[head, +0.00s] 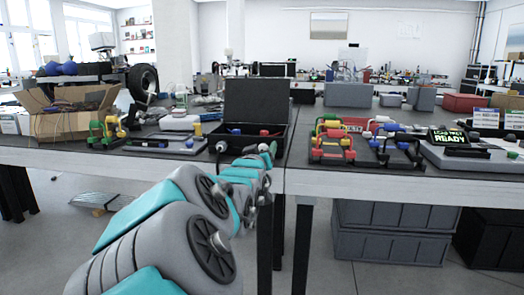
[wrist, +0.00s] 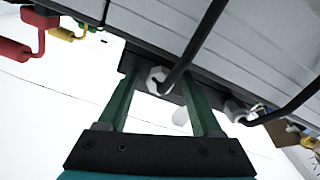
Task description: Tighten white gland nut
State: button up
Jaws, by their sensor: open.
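Gaps show between the nut and both fingers. In the head view my gripper (head: 266,152) is at the front of an open black case (head: 257,102); the white nut cannot be made out there.
A second gland (wrist: 237,109) with its own black cable is right of the right finger. Red and yellow handles (wrist: 22,46) are at the upper left. In the head view, racks of coloured handles (head: 330,143) and a lit display (head: 448,137) stand to the right on the bench (head: 400,185).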

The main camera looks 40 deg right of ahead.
jog(key=shift+c, duration=0.2)
grip_shut()
jog(key=shift+m, duration=0.3)
jog(key=m, duration=0.6)
jog(key=shift+p, duration=0.35)
jog(key=m, duration=0.6)
jog(key=shift+m, duration=0.4)
dwell(0.3)
jog(key=shift+o, duration=0.2)
grip_release()
